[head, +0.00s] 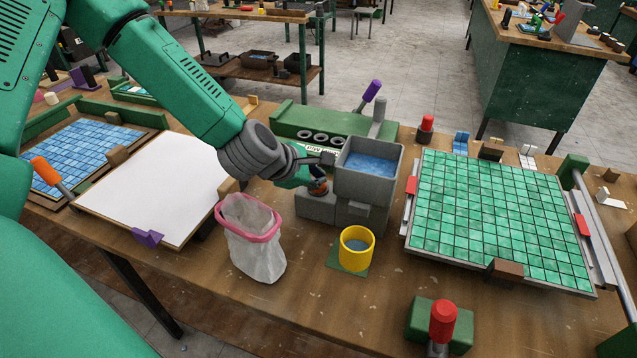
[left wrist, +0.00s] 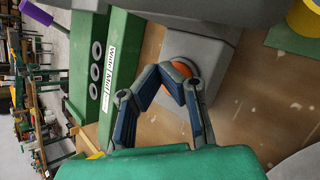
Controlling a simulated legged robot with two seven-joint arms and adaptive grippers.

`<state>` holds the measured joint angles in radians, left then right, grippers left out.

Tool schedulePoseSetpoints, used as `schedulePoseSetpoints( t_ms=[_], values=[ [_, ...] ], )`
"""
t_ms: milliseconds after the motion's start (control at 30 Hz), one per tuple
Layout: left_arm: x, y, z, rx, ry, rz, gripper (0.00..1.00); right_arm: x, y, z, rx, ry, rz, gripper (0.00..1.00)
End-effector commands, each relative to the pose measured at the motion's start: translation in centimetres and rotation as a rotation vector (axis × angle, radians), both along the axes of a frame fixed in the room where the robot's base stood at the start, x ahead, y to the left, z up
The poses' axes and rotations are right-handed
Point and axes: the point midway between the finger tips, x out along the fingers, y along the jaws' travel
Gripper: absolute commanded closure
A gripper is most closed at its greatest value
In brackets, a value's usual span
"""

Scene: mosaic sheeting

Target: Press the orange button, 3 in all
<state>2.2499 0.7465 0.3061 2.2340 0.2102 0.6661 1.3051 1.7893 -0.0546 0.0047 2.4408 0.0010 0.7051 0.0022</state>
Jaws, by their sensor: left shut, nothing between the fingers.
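The orange button (left wrist: 181,82) sits on a grey block (left wrist: 204,55) and shows in the left wrist view, partly hidden behind my fingers. My left gripper (left wrist: 178,76) is shut and empty, its fingertips over the button; I cannot tell for sure whether they touch it. In the head view my left gripper (head: 318,180) reaches the button (head: 318,188) from the left, beside the grey hopper (head: 367,185) with blue tiles. The button shows there only as a small orange-red patch. My right gripper is not in view.
A white bag with a pink rim (head: 248,222) stands close below my left gripper. A yellow cup (head: 356,250) is in front of the hopper. A green tile sheet (head: 497,215) lies right, a white board (head: 155,190) left. A red-handled tool (head: 443,320) stands near the front.

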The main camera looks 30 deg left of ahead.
Motion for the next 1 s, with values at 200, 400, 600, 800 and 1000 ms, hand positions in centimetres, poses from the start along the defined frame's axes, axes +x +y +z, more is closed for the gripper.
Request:
schedulePoseSetpoints(
  t_ms=[200, 400, 600, 800, 1000],
  values=[
    [0.0, 0.0, -0.3, 0.000, 0.001, 0.001, 1.00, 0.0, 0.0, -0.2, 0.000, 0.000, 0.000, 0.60],
    [0.0, 0.0, -0.3, 0.000, 0.002, 0.001, 1.00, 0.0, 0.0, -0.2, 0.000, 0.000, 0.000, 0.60],
    [0.0, 0.1, 0.4, 0.000, 0.002, 0.001, 1.00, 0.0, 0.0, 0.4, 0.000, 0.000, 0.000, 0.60],
    [0.0, 0.1, 1.5, 0.000, 0.000, 0.000, 1.00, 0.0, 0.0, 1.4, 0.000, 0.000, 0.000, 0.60],
    [0.0, 0.1, 1.6, 0.000, 0.001, 0.000, 1.00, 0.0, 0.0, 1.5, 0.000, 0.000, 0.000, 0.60]
  ],
)
